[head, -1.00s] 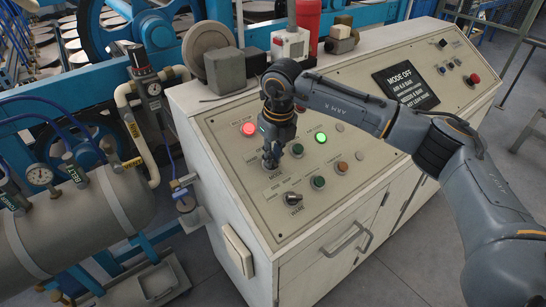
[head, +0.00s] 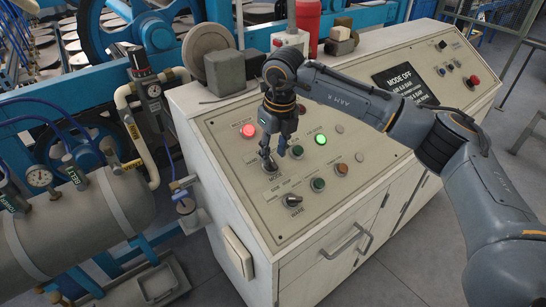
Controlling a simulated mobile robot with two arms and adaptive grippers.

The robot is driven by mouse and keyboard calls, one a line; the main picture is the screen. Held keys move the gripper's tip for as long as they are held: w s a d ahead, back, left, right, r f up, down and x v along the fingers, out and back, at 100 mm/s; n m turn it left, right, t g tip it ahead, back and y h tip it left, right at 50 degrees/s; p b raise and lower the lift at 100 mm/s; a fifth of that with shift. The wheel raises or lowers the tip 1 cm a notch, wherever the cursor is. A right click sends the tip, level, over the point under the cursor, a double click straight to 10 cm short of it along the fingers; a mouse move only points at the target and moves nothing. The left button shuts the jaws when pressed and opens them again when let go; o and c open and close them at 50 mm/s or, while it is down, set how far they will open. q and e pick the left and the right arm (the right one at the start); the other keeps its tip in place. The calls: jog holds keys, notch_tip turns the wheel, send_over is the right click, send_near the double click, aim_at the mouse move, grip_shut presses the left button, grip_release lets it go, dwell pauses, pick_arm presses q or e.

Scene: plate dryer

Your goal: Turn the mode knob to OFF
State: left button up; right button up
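The mode knob (head: 269,169) sits on the sloped top of the pale control console (head: 237,196), just above its MODE label. Its pointer is too small and partly covered to read. The dark display (head: 404,86) on the console reads MODE OFF in its top line. My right gripper (head: 274,157) points down just above the mode knob, with its two fingers spread apart and nothing visible between them. I cannot tell whether a fingertip still touches the knob. My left gripper is out of view.
A second dark knob (head: 292,201) and several round buttons lie close to the mode knob. A red lamp (head: 248,130) and a green lamp (head: 320,139) are lit. A red emergency button (head: 473,80) is at the far right. Grey blocks (head: 226,72) stand on the console's back ledge.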

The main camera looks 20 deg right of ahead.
aim_at(277, 169)
notch_tip(277, 169, up, 9)
jog(key=s, duration=0.1)
jog(key=shift+d, duration=0.15)
jog(key=shift+s, duration=0.15)
